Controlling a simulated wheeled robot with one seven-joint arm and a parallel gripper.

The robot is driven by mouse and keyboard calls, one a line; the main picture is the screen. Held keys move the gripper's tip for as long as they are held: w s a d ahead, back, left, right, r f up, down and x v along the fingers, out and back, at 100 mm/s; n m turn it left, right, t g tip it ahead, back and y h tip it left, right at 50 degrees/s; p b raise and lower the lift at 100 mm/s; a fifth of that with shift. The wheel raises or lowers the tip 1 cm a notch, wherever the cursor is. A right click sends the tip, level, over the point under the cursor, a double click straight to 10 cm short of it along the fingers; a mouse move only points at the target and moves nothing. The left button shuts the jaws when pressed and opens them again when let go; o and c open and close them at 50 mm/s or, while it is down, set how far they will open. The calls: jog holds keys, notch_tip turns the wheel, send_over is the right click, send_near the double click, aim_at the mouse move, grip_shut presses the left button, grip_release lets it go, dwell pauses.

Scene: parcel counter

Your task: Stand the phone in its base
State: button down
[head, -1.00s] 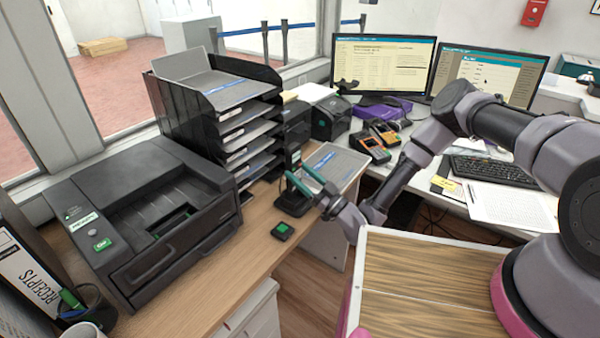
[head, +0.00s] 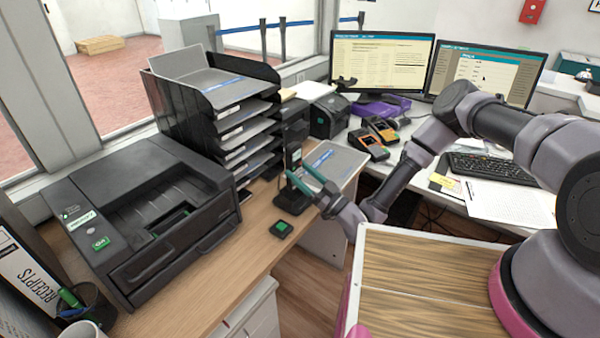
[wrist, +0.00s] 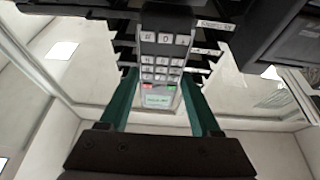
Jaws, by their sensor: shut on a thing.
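The phone (wrist: 162,68) is a dark handset with pale keys and a small lit display, filling the middle of the wrist view. My gripper (wrist: 159,82) has its teal fingers shut on the phone's two sides. In the head view my gripper (head: 299,170) is over the desk edge, beside the letter trays, and the phone (head: 295,155) shows as a dark upright shape there. The dark phone base (head: 291,204) stands on the wooden desk right below the fingers. The fingers partly cover the phone, and I cannot tell whether its lower end touches the base.
A stack of black letter trays (head: 225,105) stands close behind on the left, with a printer (head: 140,215) nearer. A small black box with a green top (head: 281,229) lies in front of the base. Card terminals (head: 368,143) stand on the white desk. Bare wood lies left of the base.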

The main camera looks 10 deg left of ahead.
jog(key=shift+f, duration=0.3)
jog(key=shift+f, duration=0.55)
jog(key=shift+f, duration=0.35)
dwell(0.7)
jog(key=shift+f, duration=0.25)
jog(key=shift+f, duration=0.65)
dwell(0.4)
grip_release()
